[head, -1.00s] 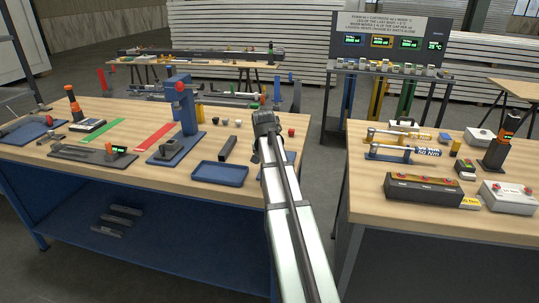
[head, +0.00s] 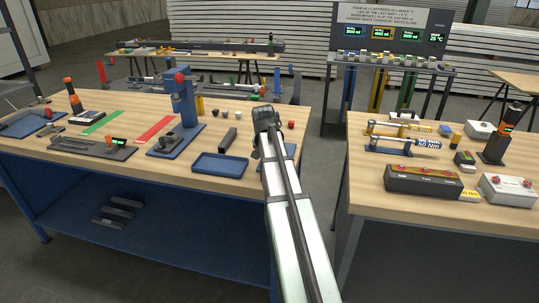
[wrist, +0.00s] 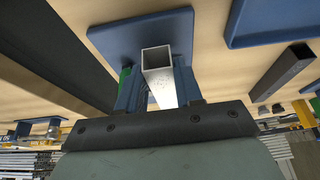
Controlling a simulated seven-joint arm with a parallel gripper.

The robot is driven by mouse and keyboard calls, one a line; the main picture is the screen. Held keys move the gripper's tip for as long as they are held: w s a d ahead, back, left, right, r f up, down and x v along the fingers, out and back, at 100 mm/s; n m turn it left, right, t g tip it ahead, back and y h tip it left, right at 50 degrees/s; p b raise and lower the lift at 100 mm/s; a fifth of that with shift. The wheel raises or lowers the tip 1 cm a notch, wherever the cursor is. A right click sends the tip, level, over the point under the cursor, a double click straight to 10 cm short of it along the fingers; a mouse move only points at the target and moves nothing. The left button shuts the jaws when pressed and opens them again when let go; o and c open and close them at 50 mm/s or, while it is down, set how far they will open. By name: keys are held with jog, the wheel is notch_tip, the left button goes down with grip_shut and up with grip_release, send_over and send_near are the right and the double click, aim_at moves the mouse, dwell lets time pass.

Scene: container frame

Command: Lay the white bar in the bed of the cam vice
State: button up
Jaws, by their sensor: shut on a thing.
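The white bar (wrist: 157,62) is a square, hollow tube, with its open end showing in the wrist view. My gripper (wrist: 158,88) is shut on it, with blue uprights on both sides. Behind the bar is a blue plate (wrist: 120,38) on the bench; I cannot tell whether they touch. A small green patch shows beside the left upright. In the head view my gripper (head: 266,135) is over the bench's right end, and my arm hides the bar. Part of a blue plate (head: 291,151) shows there. I cannot tell for certain which fixture is the cam vice.
A blue tray (head: 220,171) and a dark bar (head: 229,138) lie left of my gripper. A blue press (head: 182,108) stands farther left. A small red-topped item (head: 291,126) is to the right. A gap separates this bench from the right bench (head: 365,195).

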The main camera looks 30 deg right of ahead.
jog(key=shift+f, duration=0.7)
grip_shut()
dwell(0.3)
jog(key=o, duration=1.7)
grip_release()
jog(key=shift+c, duration=0.2)
jog(key=shift+r, duration=0.1)
jog(key=shift+r, duration=3.4)
jog(key=shift+a, duration=0.1)
